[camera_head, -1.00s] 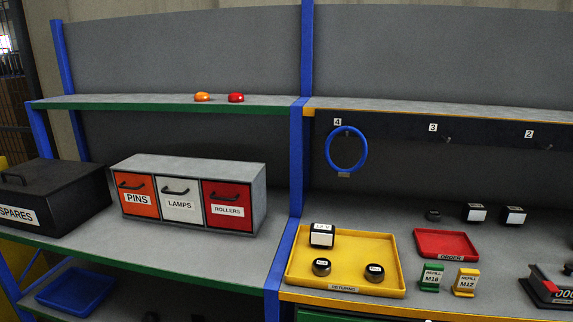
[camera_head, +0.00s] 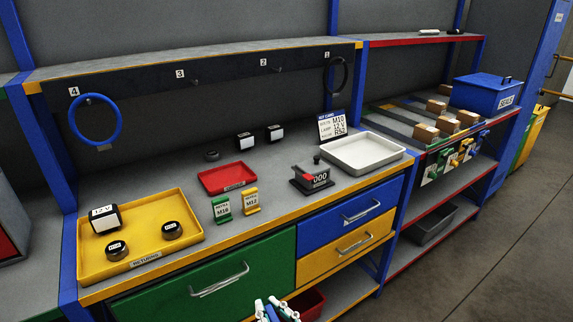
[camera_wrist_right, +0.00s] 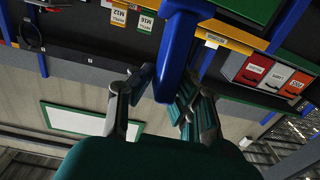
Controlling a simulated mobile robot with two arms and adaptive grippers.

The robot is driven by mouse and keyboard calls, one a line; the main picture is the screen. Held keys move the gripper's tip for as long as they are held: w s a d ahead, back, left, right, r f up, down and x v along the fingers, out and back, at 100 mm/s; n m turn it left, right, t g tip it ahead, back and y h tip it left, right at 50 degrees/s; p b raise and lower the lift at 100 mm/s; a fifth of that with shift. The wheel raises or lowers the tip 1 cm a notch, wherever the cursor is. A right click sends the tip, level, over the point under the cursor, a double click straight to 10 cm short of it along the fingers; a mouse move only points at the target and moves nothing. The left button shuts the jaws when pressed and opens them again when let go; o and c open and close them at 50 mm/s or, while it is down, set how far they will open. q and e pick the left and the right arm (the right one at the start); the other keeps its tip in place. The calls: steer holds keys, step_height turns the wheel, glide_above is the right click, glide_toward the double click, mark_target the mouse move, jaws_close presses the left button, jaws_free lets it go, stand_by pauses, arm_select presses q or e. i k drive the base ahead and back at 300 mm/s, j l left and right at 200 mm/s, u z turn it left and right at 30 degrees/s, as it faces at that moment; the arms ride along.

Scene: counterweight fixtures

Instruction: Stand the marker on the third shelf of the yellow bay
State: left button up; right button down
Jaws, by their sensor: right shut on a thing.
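My right gripper (camera_head: 276,309) shows at the bottom edge of the head view, in front of the yellow-edged bay. In the right wrist view its fingers (camera_wrist_right: 160,95) are closed around a long blue thing (camera_wrist_right: 179,45) with a rounded near end; I cannot tell for certain that it is the marker. The yellow bay has a top shelf (camera_head: 200,62), a worktop (camera_head: 285,190) above drawers, and a low shelf (camera_head: 345,294) with a red bin (camera_head: 308,303) on it. My left gripper is not in view.
The worktop holds a yellow tray (camera_head: 190,238), a red tray (camera_head: 227,180), a white tray (camera_head: 398,152), a counter device (camera_head: 311,179) and refill cards. A blue ring (camera_head: 95,122) hangs on hook 4. Open floor (camera_head: 480,250) lies at right.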

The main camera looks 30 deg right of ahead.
mark_target(217, 234)
steer(key=i+j+z, duration=0.4)
steer(key=j+z, duration=0.25)
steer(key=i+j+z, duration=0.15)
steer(key=z, duration=0.15)
steer(key=i+j, duration=0.1)
steer(key=j, duration=0.25)
steer(key=i+j, duration=0.1)
steer(key=j, duration=0.3)
steer(key=i+j+z, duration=0.1)
steer(key=j, duration=0.25)
